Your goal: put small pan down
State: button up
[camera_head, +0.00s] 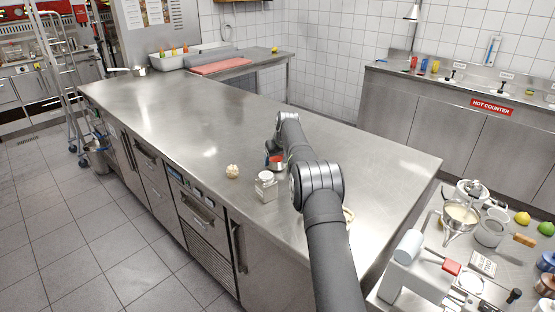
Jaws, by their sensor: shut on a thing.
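My arm reaches over the long steel counter (170,115), and its wrist bends down near the counter's middle. My gripper (271,152) is small and dark here, and its fingers are hard to make out. It is shut on a small pan (277,165), which shows as a little metal shape with red in it, partly covered by the wrist and arm. The pan is at or just above the counter top; I cannot tell whether it touches.
A whitish round lump (232,171) and a glass jar (266,186) stand close in front of the pan. A pale-rimmed thing (349,216) is partly behind my arm. Another pan (139,71) stands at the far left. The counter's left half is mostly clear.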

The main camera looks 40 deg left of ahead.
jog(key=shift+f, duration=0.1)
jog(key=o, duration=1.2)
jog(key=v, duration=1.2)
